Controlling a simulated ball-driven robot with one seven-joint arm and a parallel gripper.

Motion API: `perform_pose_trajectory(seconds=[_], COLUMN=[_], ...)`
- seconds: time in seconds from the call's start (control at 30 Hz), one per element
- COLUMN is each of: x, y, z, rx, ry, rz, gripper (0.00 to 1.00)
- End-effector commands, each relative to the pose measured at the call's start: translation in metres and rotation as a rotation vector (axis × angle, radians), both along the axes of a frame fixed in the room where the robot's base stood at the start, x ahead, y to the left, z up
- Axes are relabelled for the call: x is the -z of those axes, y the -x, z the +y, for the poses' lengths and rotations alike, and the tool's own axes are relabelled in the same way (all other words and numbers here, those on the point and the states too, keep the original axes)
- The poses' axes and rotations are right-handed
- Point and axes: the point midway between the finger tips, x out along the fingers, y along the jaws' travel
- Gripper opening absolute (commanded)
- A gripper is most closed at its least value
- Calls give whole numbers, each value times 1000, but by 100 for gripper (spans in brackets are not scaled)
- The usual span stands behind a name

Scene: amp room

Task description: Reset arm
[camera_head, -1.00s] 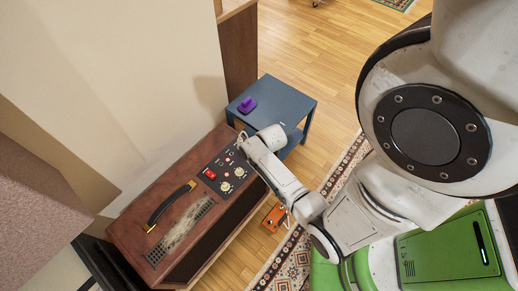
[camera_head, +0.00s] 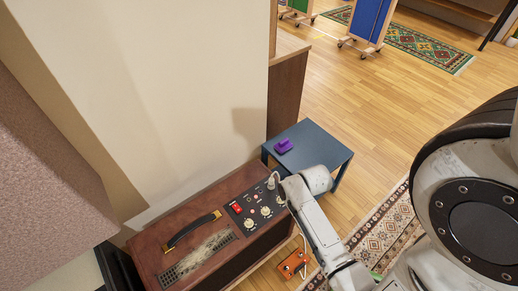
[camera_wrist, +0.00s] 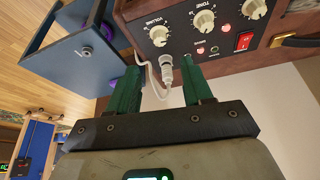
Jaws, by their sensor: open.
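My gripper (camera_wrist: 160,85) shows in the wrist view with its two green fingers apart. A pale cable plug (camera_wrist: 168,72) is seen between the fingers, at the amp's panel; I cannot tell whether a finger touches it. The brown amp (camera_head: 212,226) has a black panel with cream knobs, a red switch and a black handle on top. In the head view the end of my arm is at the panel's right end, and its own forearm hides the fingers there.
A blue-grey side table (camera_head: 322,150) with a purple object (camera_head: 284,145) on it stands behind the amp. An orange pedal (camera_head: 293,263) lies on the floor beside the amp. A patterned rug (camera_head: 392,228) lies at right. Wooden floor is open beyond the table.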

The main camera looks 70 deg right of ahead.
Motion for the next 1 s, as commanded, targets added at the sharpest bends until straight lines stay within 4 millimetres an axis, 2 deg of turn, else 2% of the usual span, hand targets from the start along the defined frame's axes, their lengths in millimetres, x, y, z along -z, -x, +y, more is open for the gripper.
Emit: perform_pose_trajectory(seconds=[0.23, 0.33, 0.47, 0.53, 0.6, 0.73, 0.83, 1.0], x=[-1, -7, -28, -45, -62, -91, -109, -125], y=[-1, -11, -32, -42, -47, -43, -35, -26], z=[2, 14, 57, 88, 120, 170, 196, 216], rx=[-5, -49, -183, -277, -369, -515, -596, -663], ry=[-1, -10, -38, -55, -71, -87, -93, -95], rz=[1, 13, 57, 94, 133, 204, 248, 288], gripper=[50, 50, 50, 50, 50, 50, 50, 50])
